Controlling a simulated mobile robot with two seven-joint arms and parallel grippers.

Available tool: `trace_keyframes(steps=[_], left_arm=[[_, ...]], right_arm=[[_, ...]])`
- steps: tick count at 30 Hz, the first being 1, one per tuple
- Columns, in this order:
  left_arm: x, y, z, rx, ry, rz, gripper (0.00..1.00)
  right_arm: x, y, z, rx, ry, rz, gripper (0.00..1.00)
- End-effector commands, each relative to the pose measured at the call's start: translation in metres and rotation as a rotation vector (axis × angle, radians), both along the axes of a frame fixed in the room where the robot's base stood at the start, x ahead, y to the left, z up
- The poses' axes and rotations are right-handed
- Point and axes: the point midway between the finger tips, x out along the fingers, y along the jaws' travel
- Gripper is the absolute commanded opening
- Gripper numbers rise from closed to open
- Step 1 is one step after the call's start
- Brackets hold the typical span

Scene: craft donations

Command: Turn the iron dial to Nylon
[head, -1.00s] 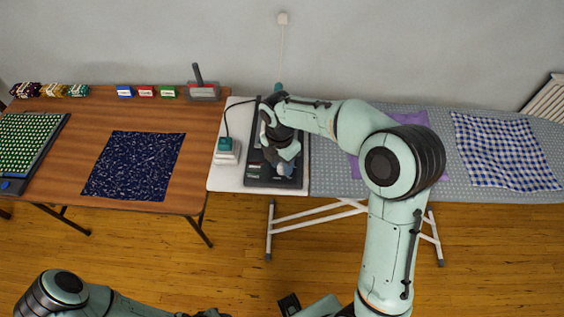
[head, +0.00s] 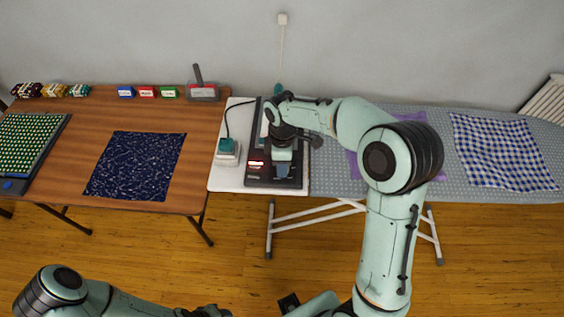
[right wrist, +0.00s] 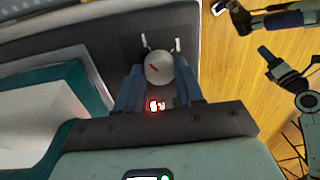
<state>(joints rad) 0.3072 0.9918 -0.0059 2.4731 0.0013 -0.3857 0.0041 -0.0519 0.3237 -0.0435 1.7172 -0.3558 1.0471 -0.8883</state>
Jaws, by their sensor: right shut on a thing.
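The dial (right wrist: 159,67) is a pale grey round knob with a short slanting red mark. In the right wrist view it sits on a dark base (right wrist: 108,32) between the blue fingers of my right gripper (right wrist: 160,78), which is shut on it. I cannot read any setting names around it. A red lit display (right wrist: 157,105) shows just below the dial. In the head view my right gripper (head: 283,172) points down over the front of the dark base (head: 256,181) and hides the dial. My left gripper (head: 212,312) is partly visible at the bottom edge; its jaws are unclear.
A small white unit with a teal top (head: 227,147) stands left of the base on the white board (head: 222,180). A grey dotted ironing board (head: 350,190) carries purple cloth (head: 408,117) and checked cloth (head: 505,150). A brown table (head: 75,150) is at left.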

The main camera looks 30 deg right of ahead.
Motion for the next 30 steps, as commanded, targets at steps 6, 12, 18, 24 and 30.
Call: trace_keyframes(steps=[6, 12, 18, 24, 30], left_arm=[[-0.0002, 0.0001, -0.0003, 0.0, 0.0, 0.0, 0.43], [-0.0004, 0.0, -0.0006, 0.0, 0.0, 0.0, 0.43], [-0.0005, 0.0, -0.0007, 0.0, 0.001, 0.0, 0.43], [-0.0005, 0.0, -0.0007, 0.0, 0.0, 0.0, 0.43], [-0.0004, 0.0, -0.0007, 0.0, 0.0, 0.0, 0.43]], right_arm=[[0.0004, -0.0007, 0.0006, -0.001, -0.002, -0.144, 0.07], [0.0007, -0.0007, 0.0006, 0.0, -0.002, -0.228, 0.07], [0.0007, -0.0006, 0.0006, 0.001, -0.003, -0.267, 0.07], [0.0008, -0.0006, 0.0007, 0.0, -0.002, -0.276, 0.07], [0.0008, -0.0006, 0.0007, 0.0, -0.003, -0.275, 0.07]])
